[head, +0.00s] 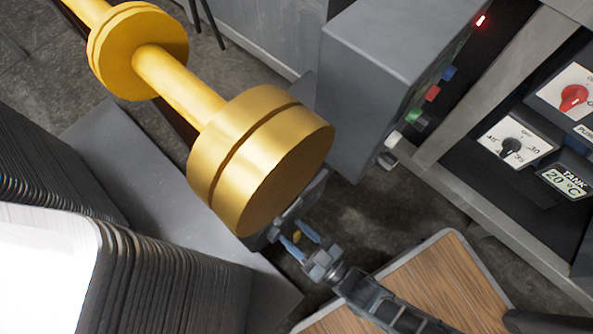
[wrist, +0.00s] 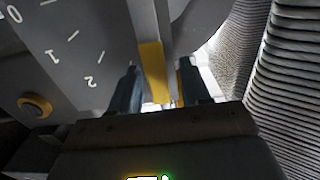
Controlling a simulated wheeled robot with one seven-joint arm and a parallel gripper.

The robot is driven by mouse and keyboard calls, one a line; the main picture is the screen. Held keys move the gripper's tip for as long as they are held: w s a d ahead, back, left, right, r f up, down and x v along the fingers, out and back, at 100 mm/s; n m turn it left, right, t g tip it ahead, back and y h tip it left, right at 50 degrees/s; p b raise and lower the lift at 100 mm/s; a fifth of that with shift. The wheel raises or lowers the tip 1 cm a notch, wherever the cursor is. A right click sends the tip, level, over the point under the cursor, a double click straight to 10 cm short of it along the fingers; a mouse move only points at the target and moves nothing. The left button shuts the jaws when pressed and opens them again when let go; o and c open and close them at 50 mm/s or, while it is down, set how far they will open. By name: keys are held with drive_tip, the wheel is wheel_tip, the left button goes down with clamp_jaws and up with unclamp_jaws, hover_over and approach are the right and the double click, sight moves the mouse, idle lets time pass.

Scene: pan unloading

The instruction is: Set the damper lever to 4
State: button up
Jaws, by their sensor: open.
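The damper lever (wrist: 153,72) is a yellow bar in the wrist view, standing between the two fingers of my gripper (wrist: 158,75). The fingers are open, one on each side of the lever, with gaps visible. The grey scale plate (wrist: 65,65) carries the marks 0, 1 and 2 at the left. The lever lies to the right of the 2 mark; higher marks are hidden, so its exact setting cannot be read. In the head view my gripper (head: 299,246) is below the large brass cylinder, with a small yellow piece of the lever (head: 297,237) between its blue fingers.
The brass roller (head: 262,150) hangs close above my gripper. Stacked dark ribbed trays (head: 150,285) stand at the left. A grey control box (head: 385,60) with coloured buttons and a dial panel (head: 515,145) are at the right. A wooden-topped surface (head: 440,285) lies below.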

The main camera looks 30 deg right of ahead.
drive_tip(key=p+v, duration=0.1)
drive_tip(key=v, duration=0.6)
drive_tip(key=shift+s, duration=0.35)
drive_tip(key=shift+d, duration=0.1)
